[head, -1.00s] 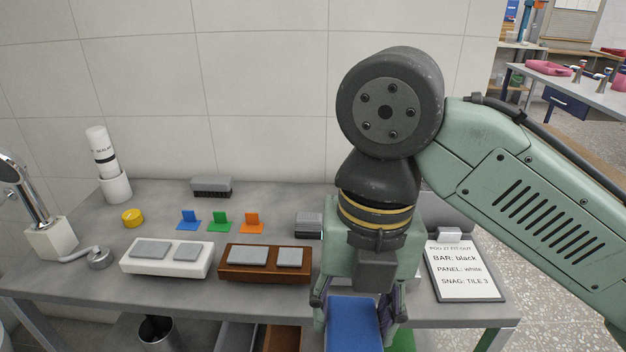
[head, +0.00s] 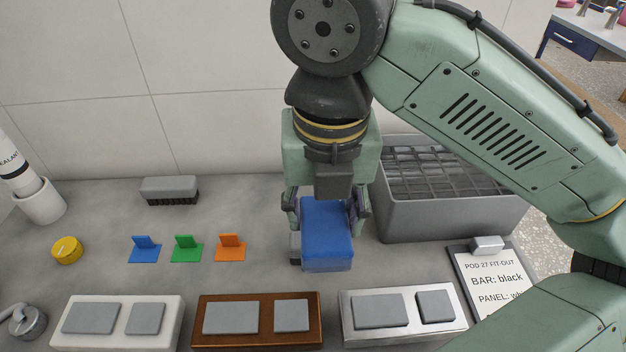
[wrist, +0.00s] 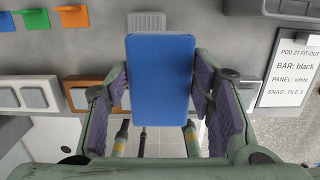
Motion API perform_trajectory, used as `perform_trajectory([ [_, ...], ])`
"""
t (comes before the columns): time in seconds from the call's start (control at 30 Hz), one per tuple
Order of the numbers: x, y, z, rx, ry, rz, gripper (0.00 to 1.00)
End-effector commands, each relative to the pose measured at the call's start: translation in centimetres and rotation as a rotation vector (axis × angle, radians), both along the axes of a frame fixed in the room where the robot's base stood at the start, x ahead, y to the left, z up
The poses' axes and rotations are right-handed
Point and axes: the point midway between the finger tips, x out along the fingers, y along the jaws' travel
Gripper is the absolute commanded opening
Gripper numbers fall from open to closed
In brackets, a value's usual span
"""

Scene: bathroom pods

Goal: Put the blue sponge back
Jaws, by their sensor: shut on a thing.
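The blue sponge (head: 326,236) is a flat rectangular block. My gripper (head: 327,205) is shut on it, with one finger at each side. The wrist view also shows the sponge (wrist: 160,75) between the purple-padded fingers (wrist: 162,98). In the head view it appears in front of a small grey block (head: 295,247), which it mostly hides. The gap between the sponge and the bench is hard to judge. A blue tab (head: 144,250), a green tab (head: 186,250) and an orange tab (head: 230,249) stand in a row to the left.
A grey crate with a grid (head: 450,215) stands right of my gripper. White (head: 116,340), brown (head: 258,340) and silver (head: 400,330) panels line the front. A clipboard (head: 490,280) lies right. A grey brush (head: 169,189) and yellow knob (head: 67,250) are left.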

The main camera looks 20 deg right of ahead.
Motion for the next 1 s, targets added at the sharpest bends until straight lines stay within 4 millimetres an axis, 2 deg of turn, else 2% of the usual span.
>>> perform_trajectory([
  [0.1, 3.2, -0.5, 0.2, 0.004, 0.004, 0.001, 0.22],
  [0.4, 11.1, -2.1, 0.3, 0.004, 0.002, 0.0, 0.22],
  [0.67, 16.5, -3.2, 0.2, 0.003, 0.003, 0.0, 0.22],
  [0.7, 17.0, -3.4, -0.2, 0.002, 0.004, 0.0, 0.22],
  [0.8, 16.7, -3.3, -2.7, 0.004, 0.004, 0.002, 0.22],
  [1.0, 16.7, -3.4, -6.4, 0.001, 0.002, -0.001, 0.22],
])
